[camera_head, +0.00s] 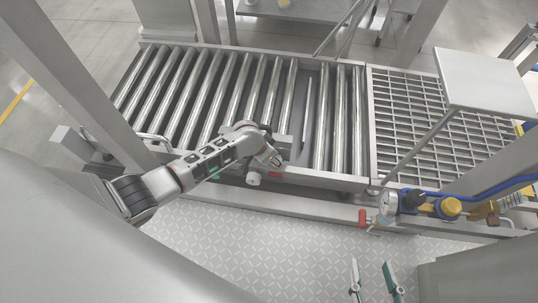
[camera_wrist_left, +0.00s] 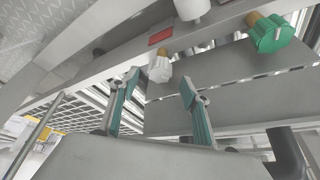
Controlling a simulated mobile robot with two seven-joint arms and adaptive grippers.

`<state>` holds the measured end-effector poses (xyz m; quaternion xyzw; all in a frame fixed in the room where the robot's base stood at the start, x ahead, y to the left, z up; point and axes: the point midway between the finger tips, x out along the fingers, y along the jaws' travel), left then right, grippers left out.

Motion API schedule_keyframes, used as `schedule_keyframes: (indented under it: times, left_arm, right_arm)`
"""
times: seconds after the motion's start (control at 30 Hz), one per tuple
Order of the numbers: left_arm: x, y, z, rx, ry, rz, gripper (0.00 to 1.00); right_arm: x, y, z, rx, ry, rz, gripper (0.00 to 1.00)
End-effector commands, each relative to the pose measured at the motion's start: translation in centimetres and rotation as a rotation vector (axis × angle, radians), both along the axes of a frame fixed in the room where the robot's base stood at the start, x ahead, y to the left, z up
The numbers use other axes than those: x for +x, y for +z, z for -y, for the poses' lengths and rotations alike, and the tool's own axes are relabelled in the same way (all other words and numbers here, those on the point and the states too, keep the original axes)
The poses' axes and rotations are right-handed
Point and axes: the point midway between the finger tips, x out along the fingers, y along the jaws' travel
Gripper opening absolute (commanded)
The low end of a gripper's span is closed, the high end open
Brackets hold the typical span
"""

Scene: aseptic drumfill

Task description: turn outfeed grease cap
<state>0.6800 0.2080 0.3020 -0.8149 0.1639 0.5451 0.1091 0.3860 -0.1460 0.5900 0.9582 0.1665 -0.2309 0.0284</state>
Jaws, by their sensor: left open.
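A pale, ribbed cap (camera_wrist_left: 160,66) shows in the left wrist view, on the metal side rail beside a red label (camera_wrist_left: 160,37). A larger green knob (camera_wrist_left: 268,33) with a brass stem sits to its right. I cannot tell from the pictures which one is the outfeed grease cap. My left gripper (camera_wrist_left: 158,98) is open and empty, and the pale cap shows just beyond the gap between its fingertips. In the head view my left arm reaches the conveyor's near rail, its fingertips hard to make out. My right gripper (camera_head: 375,278) is open and empty above the patterned floor.
The roller conveyor (camera_head: 348,120) lies behind the left hand, with a grating (camera_head: 415,120) to its right. A white cylinder (camera_head: 254,179) hangs under the near rail. A red-handled valve (camera_head: 362,217), gauge and blue hoses stand at right. The patterned floor (camera_head: 270,235) in front is clear.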

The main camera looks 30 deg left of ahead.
Motion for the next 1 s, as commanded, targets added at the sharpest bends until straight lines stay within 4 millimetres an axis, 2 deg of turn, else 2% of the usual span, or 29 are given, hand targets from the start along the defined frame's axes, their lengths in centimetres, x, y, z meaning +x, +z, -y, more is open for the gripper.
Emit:
schedule_keyframes:
  times: [0.33,0.87,1.0]
  left_arm:
    - [-1.3,2.8,-0.4,-0.001,-0.001,-0.003,0.47]
    - [-1.6,3.5,-0.5,0.000,-0.001,-0.002,0.47]
    - [-1.4,5.6,-0.2,0.000,-0.002,0.030,0.47]
  right_arm:
    - [0.0,0.0,0.0,0.000,0.000,-0.001,0.40]
    - [0.0,0.1,0.0,-0.001,0.000,0.000,0.40]
    - [0.5,1.1,0.2,-0.017,0.003,0.016,0.40]
